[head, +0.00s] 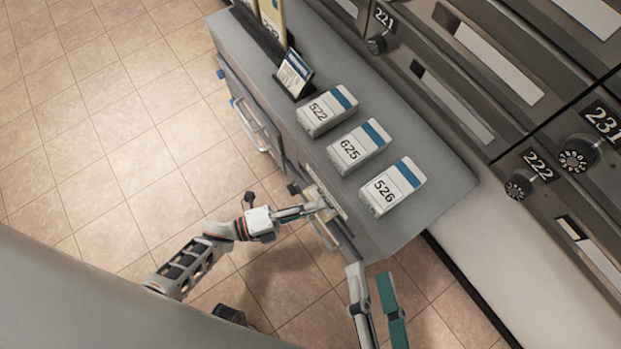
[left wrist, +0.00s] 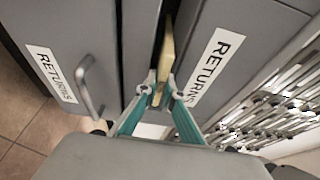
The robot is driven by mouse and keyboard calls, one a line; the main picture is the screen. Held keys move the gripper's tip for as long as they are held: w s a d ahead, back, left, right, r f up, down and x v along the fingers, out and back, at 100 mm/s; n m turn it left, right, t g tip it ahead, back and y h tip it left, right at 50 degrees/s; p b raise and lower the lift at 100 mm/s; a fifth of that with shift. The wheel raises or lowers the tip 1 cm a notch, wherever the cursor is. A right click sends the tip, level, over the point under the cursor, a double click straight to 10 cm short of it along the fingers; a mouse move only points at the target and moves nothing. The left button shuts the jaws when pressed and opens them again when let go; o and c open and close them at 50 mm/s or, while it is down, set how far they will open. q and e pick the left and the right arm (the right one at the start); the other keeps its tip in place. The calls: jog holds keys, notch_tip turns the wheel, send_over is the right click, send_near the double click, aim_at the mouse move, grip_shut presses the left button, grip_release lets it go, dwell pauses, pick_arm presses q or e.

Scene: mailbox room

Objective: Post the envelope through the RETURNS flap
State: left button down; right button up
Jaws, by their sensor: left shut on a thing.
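The cream envelope (left wrist: 167,52) shows as a narrow edge-on strip in the left wrist view, lying at the dark slot between two grey panels. How far it is inside cannot be told. My left gripper (left wrist: 158,97) is shut on its near end. In the head view, my left gripper (head: 318,208) is at the front of the grey cabinet, with the pale envelope partly hidden at its tip. A RETURNS label (left wrist: 215,66) is on the panel right of the slot. My right gripper (head: 376,300) is open and empty, near the cabinet's lower corner.
Boxes marked 522 (head: 327,109), 625 (head: 358,146) and 526 (head: 391,186) stand on the cabinet top (head: 430,150). A second RETURNS label (left wrist: 50,74) is beside a handle (left wrist: 88,86). Numbered lockers (head: 480,75) line the right. The tiled floor left is clear.

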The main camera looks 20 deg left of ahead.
pick_arm(q)
jog(key=shift+w+d+r, duration=0.1)
jog(key=shift+w+d, duration=0.15)
jog(key=shift+w, duration=0.1)
jog(key=c, duration=2.1)
grip_release()
jog(key=shift+c, duration=0.2)
jog(key=shift+o, duration=0.2)
jog(key=shift+d, duration=0.15)
jog(key=shift+s+a, duration=0.3)
jog(key=s+a, duration=0.5)
jog(key=s, duration=0.1)
jog(key=shift+s, duration=0.3)
jog(key=shift+a, duration=0.1)
